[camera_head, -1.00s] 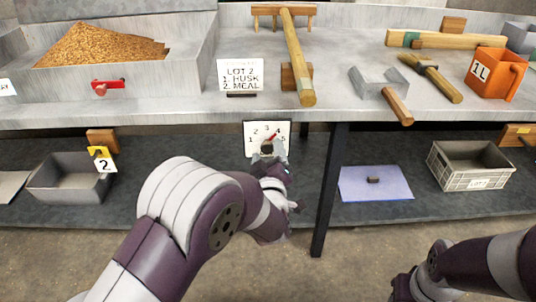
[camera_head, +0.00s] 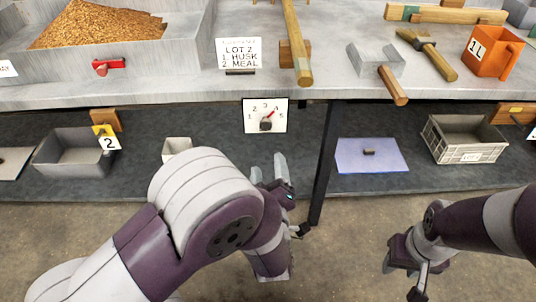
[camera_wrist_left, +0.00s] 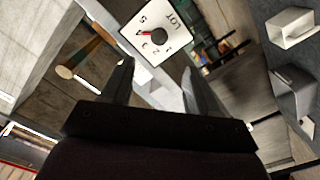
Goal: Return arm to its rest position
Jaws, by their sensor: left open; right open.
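My left gripper (camera_head: 268,165) is open and empty, below and in front of the dial plate (camera_head: 250,118). In the left wrist view, its two fingers (camera_wrist_left: 157,68) are spread with a gap between them and the dial plate (camera_wrist_left: 172,22) beyond. The dial's dark knob (camera_head: 265,126) has a red pointer directed up and right, near the 4. My right gripper (camera_head: 405,280) hangs open and empty at the lower right, in front of the lower shelf. My left forearm covers part of the lower shelf and floor.
The upper counter holds a grain bin (camera_head: 190,75), a lot sign (camera_head: 238,53), a mallet (camera_head: 392,86) and an orange jug (camera_head: 489,58). The lower shelf holds a grey bin (camera_head: 70,165), a small light container (camera_head: 177,147), a blue mat (camera_head: 350,158) and a grey crate (camera_head: 435,145). A dark post (camera_head: 323,165) stands right of my left gripper.

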